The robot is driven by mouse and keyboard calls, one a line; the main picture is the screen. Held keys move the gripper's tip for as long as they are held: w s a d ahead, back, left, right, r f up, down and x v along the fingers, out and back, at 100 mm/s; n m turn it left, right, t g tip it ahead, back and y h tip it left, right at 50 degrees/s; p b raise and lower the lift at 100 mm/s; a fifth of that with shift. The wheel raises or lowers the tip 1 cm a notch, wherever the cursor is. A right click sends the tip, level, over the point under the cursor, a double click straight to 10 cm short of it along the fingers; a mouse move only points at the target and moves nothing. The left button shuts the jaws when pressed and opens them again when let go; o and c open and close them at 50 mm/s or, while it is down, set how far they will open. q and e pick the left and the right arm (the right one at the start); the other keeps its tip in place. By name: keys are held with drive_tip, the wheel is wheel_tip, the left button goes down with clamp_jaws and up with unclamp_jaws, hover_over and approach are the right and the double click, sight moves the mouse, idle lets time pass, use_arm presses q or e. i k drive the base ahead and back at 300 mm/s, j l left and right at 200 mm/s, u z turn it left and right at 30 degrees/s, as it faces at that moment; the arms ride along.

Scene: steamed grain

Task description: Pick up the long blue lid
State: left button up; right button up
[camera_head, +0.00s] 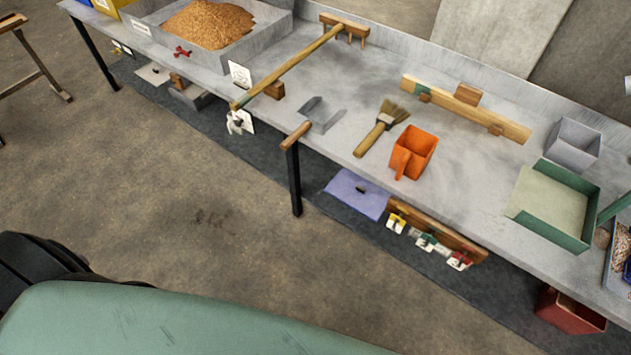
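A flat lavender-blue panel (350,199) with a small dark knob on it is the only blue lid-like thing I see. It lies low, below the grey bench's front edge, just right of the dark bench leg. The bench hides its far edge, so I cannot tell its full length. Neither of my grippers shows in the head view.
The grey bench (340,125) crosses the view, with a rake (290,65), a brush (380,130), an orange scoop (412,152) and a green tray (570,232) on it. A bench leg (294,182) stands left of the panel. The near floor (200,220) is clear.

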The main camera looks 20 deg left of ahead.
sight(369, 199)
drive_tip(key=u, duration=0.2)
drive_tip(key=j+z, duration=0.2)
drive_tip(key=z, duration=0.2)
drive_tip(key=j+z, duration=0.25)
drive_tip(key=z, duration=0.15)
drive_tip(key=j+z, duration=0.2)
drive_tip(key=z, duration=0.2)
